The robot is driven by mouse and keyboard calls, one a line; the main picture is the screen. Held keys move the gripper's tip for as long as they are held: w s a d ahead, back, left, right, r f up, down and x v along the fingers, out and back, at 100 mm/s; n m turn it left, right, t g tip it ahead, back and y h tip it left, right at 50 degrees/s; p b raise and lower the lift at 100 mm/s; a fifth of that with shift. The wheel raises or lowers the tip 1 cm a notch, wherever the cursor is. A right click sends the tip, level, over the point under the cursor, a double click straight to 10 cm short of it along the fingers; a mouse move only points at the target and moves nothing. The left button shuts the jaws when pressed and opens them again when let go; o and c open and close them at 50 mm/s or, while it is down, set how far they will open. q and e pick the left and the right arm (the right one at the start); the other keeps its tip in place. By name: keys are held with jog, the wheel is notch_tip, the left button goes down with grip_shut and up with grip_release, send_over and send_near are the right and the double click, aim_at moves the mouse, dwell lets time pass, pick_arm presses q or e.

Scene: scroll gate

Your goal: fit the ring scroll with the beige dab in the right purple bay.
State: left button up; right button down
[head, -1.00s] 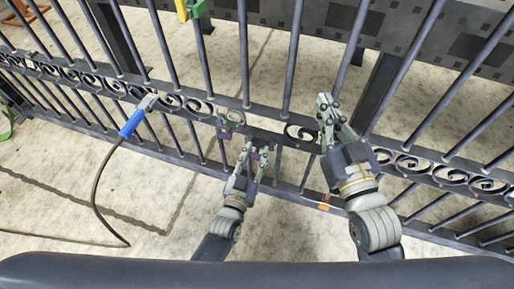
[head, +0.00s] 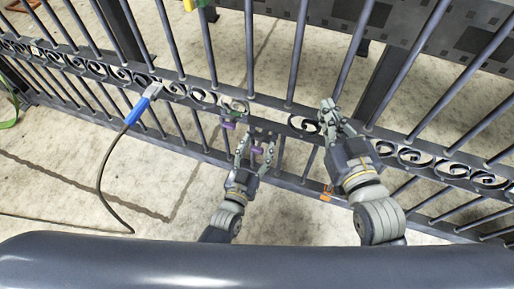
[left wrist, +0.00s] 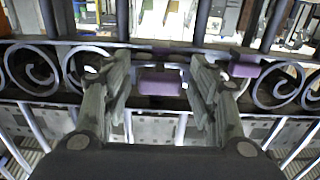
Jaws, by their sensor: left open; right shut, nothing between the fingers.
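My left gripper (head: 256,142) is open at the gate's scroll band, with a purple block (head: 257,150) showing between its fingers. The left wrist view shows a purple block (left wrist: 160,82) between the fingers and a second purple block (left wrist: 243,68) to the right. Another purple piece (head: 228,124) is left of the gripper in the head view. My right gripper (head: 329,106) is shut and empty at the band, beside a dark scroll (head: 303,123). I cannot make out a beige dab on any scroll, so I cannot tell which is the ring scroll.
The gate's bars and rails cross the whole view. A small orange piece (head: 325,197) is on the lower rail. A yellow and green item (head: 200,6) is at the top.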

pick_arm(q)
jog(key=v, duration=1.2)
dwell(0.3)
